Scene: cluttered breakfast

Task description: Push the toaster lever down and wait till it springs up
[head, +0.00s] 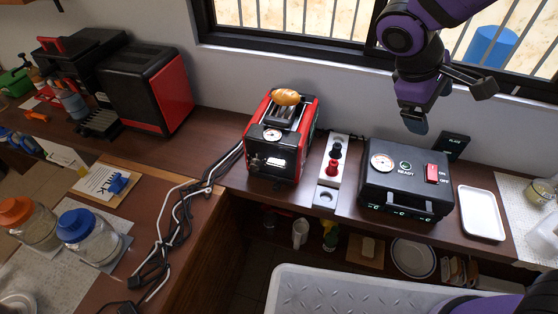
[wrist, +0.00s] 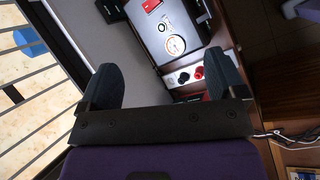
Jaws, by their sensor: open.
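The red and black toaster (head: 281,143) stands on the wooden counter in the middle of the head view. A piece of bread (head: 286,97) shows at its top. Its front has a round dial and a lit white patch; I cannot clearly make out the lever. My gripper (head: 414,122) is up and to the right of the toaster, above the back of the black box, apart from both. In the wrist view its two fingers (wrist: 160,85) are spread with nothing between them. The toaster is mostly hidden behind a finger in the wrist view.
A black box (head: 405,182) with a gauge and red switch stands right of the toaster; it also shows in the wrist view (wrist: 170,38). A white strip (head: 324,182) with red and black knobs lies between them. A white tray (head: 481,213) is at right. Cables (head: 180,205) run left of the toaster.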

